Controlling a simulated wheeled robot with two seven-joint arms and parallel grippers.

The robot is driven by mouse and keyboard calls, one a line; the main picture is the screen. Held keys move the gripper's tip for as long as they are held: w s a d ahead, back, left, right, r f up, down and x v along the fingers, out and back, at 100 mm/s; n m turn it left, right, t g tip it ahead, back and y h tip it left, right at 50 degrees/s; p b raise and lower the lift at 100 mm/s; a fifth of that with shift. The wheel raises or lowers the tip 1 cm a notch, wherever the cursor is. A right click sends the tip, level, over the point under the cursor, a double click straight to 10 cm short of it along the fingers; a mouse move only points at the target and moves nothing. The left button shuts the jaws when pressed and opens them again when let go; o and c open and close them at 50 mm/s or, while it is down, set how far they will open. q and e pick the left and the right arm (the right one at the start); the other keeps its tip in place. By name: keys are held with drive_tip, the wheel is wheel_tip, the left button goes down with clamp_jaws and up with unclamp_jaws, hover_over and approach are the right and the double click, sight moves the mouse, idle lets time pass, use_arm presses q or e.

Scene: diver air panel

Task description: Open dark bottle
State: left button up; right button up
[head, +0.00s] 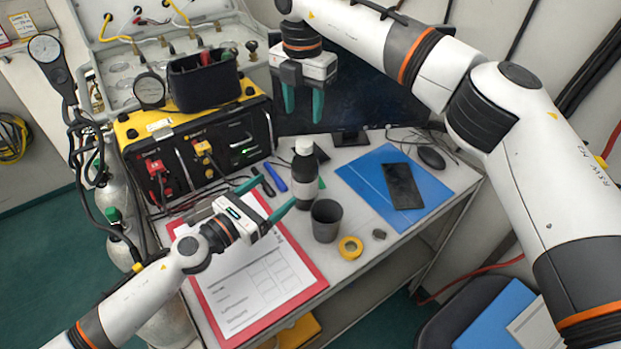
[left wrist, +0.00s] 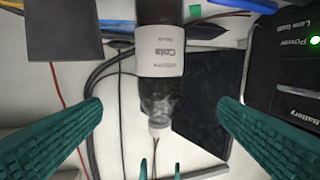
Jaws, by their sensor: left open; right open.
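The dark bottle (head: 305,186) stands upright on the table, with a white cap (head: 304,145) on top. In the left wrist view the bottle (left wrist: 160,98) appears upside down, with a white "Cola" label, and its cap (left wrist: 159,129) points down the picture. My left gripper (head: 275,193) is open and empty, just left of the bottle, its fingers pointing towards it. In the left wrist view the bottle shows between the fingers, apart from both. My right gripper (head: 302,113) is open and empty, pointing down above the bottle cap.
A dark cup (head: 326,220) stands close in front of the bottle. Yellow tape (head: 350,247), a blue folder (head: 371,185) with a phone (head: 402,186), and a red clipboard (head: 215,320) lie around. The yellow-black power unit (head: 200,150) is behind left. Cables run near it.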

sight(295, 175)
drive_tip(key=shift+s+a+r, duration=0.1)
drive_tip(key=shift+s+a, duration=0.15)
use_arm(q)
drive_tip(key=x, duration=0.9)
drive_tip(key=shift+w+d, duration=0.15)
use_arm(e)
drive_tip(key=shift+w+d+f, duration=0.25)
drive_tip(key=shift+w+d, duration=0.1)
drive_tip(key=shift+d, duration=0.1)
use_arm(q)
drive_tip(key=shift+w+d, duration=0.3)
use_arm(e)
drive_tip(key=shift+s+a+r, duration=0.1)
drive_tip(key=shift+s+a, duration=0.05)
drive_tip(key=shift+a, duration=0.05)
use_arm(q)
drive_tip(key=shift+w+d, duration=0.2)
drive_tip(key=shift+w, duration=0.05)
use_arm(e)
drive_tip(key=shift+d, duration=0.1)
